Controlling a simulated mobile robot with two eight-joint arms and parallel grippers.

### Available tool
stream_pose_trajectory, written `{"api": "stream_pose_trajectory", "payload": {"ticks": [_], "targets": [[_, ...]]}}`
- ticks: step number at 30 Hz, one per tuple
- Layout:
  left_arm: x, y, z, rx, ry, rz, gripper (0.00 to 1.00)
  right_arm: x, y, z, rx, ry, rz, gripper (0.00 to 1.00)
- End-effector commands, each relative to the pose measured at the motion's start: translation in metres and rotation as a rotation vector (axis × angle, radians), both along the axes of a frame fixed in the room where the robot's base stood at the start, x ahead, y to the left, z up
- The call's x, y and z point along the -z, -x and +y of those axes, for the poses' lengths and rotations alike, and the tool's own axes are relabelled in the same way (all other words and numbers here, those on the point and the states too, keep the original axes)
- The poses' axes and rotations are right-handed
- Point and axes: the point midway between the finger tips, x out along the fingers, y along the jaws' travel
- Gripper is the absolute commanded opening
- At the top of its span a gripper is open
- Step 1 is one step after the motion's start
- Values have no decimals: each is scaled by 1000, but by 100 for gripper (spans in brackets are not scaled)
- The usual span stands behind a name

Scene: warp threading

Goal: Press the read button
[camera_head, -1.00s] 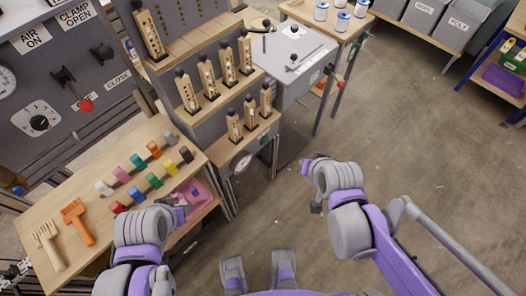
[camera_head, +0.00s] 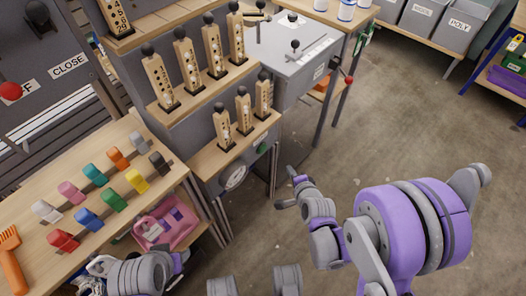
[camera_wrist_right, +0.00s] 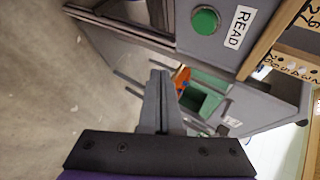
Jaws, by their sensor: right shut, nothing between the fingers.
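The read button is a round green button (camera_wrist_right: 205,20) beside a white READ label (camera_wrist_right: 238,27) on a grey panel, at the top of the right wrist view. In the head view it is a small green spot (camera_head: 262,148) on the front of the grey stepped stand, beside a round dial. My right gripper (camera_head: 285,189) is shut and empty, to the lower right of the button and apart from it. Its closed fingers (camera_wrist_right: 160,92) show in the wrist view, below the button. My left gripper (camera_head: 182,257) is at the lower left, mostly hidden by its own wrist.
Wooden pegs with dark knobs (camera_head: 190,60) stand on the stand's shelves. A grey box with a lever (camera_head: 295,50) is behind it. A wooden table (camera_head: 75,190) with several coloured blocks is at left, a pink bin (camera_head: 170,222) below.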

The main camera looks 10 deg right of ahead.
Motion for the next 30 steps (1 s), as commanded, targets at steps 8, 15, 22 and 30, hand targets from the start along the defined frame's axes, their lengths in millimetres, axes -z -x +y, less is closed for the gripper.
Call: {"api": "stream_pose_trajectory", "payload": {"ticks": [8,15,22,30], "targets": [[-1,0,0,0,0,0,50,-1,0,0,-1,2,1,0],[-5,1,0,0,0,0,50,-1,-13,11,-5,3,1,0],[-13,2,0,0,0,-2,50,-2,-39,32,-6,3,0,0],[-17,3,0,0,0,-3,50,-1,-63,49,-4,2,1,0]]}}
